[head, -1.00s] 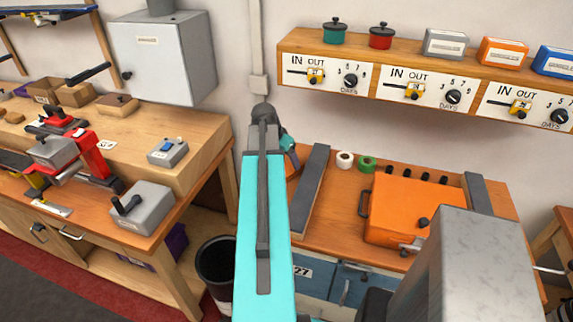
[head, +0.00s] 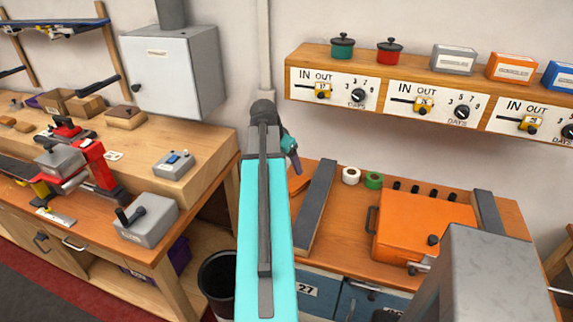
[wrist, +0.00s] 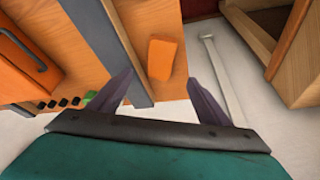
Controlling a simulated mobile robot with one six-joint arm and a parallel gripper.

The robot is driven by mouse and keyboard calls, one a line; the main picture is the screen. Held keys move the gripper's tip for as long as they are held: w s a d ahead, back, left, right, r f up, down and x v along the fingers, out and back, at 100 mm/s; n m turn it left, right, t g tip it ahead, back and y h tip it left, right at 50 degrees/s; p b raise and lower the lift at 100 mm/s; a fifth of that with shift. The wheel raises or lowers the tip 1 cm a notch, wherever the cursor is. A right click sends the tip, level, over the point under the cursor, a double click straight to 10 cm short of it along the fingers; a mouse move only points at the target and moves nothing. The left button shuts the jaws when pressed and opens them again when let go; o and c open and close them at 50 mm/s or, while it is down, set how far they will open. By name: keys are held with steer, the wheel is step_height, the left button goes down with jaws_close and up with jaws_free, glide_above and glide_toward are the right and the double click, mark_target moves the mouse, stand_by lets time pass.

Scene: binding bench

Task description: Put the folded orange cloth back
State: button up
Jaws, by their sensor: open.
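The folded orange cloth (wrist: 162,58) lies flat on the wooden bench top in the wrist view, between a dark grey bar and the bench's end edge. In the head view only a small orange patch of it (head: 297,184) shows, just left of the bar and partly hidden by my arm. My gripper (wrist: 163,92) is open and empty, its two dark fingers spread apart. The cloth appears between and beyond the fingers, not touching them. In the head view my gripper (head: 290,150) hangs at the far end of the turquoise arm, above the bench's left end.
Dark grey bars (head: 316,208) flank an orange case (head: 420,228) on the bench. White (head: 350,176) and green (head: 373,181) rolls stand behind. A shelf (head: 430,70) with IN/OUT sliders hangs above. A left workbench (head: 205,160) and black bin (head: 216,280) stand nearby.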

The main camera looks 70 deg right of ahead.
stand_by(0.6)
steer(key=w+a+f+n+y, duration=0.1)
steer(key=w+a+f+n, duration=0.3)
steer(key=w+a+f, duration=0.6)
steer(key=w+a+f+n+y, duration=0.2)
steer(key=w+a+f+n, duration=0.2)
steer(key=w+a+f, duration=0.55)
steer(key=s+a+f+n+g+y, duration=0.1)
steer(key=a+f+n, duration=0.2)
steer(key=a+f, duration=0.55)
steer(key=a+f+n, duration=0.2)
steer(key=a+f, duration=0.4)
steer(key=a, duration=0.5)
steer(key=s+a+f+n+g, duration=0.1)
steer(key=s+a+f+n, duration=0.2)
steer(key=a, duration=0.4)
steer(key=s+a+f+n+g, duration=0.1)
steer(key=s+a+f+n, duration=0.2)
steer(key=s+a+f, duration=0.3)
steer(key=s+a+f+n+g, duration=0.1)
steer(key=s+a+f+n, duration=0.1)
steer(key=s+a+f, duration=0.2)
steer(key=s+a, duration=0.3)
steer(key=a, duration=0.3)
steer(key=shift+a+f+n, duration=0.2)
steer(key=shift+n, duration=0.2)
